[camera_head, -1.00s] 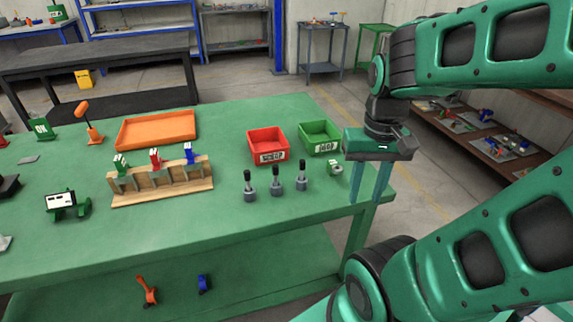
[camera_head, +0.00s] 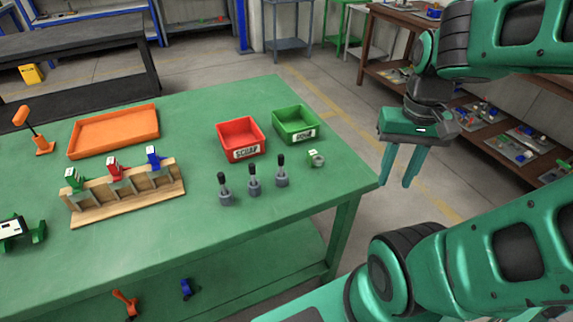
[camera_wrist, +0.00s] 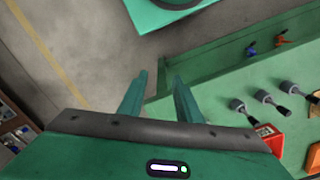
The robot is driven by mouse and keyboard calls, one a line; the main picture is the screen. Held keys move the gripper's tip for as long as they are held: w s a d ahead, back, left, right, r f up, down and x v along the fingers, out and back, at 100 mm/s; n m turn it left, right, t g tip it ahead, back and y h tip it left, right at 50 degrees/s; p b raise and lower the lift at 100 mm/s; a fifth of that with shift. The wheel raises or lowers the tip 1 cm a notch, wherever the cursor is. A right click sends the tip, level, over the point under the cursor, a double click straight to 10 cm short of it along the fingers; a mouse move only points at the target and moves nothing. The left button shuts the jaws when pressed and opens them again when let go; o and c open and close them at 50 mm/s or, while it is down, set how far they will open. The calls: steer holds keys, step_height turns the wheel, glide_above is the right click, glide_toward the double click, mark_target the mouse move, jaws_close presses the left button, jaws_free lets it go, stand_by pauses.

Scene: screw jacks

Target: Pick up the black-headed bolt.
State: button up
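Three grey stubby pieces with upright black tops stand in a row on the green table: left (camera_head: 225,190), middle (camera_head: 254,180) and right (camera_head: 282,171). They also show in the wrist view, the nearest one being a grey piece (camera_wrist: 237,104). I cannot tell which of them, if any, is the black-headed bolt. My gripper (camera_head: 396,184) is open and empty, with its fingers pointing down. It hangs beyond the table's right edge, to the right of the row. In the wrist view my gripper (camera_wrist: 160,77) also shows apart fingers with nothing between them.
A red bin (camera_head: 242,138) and a green bin (camera_head: 296,124) stand behind the row. A wooden rack (camera_head: 128,198) with coloured clamps and an orange tray (camera_head: 113,131) are to the left.

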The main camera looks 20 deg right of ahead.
steer(key=shift+o, duration=0.6)
steer(key=shift+s+r, duration=0.2)
steer(key=shift+s, duration=0.15)
steer(key=r+n, duration=0.1)
steer(key=n, duration=2.2)
glide_above(281, 156)
step_height(281, 156, down, 4)
steer(key=shift+f, duration=0.15)
steer(key=shift+w+f, duration=0.1)
steer(key=shift+f, duration=3)
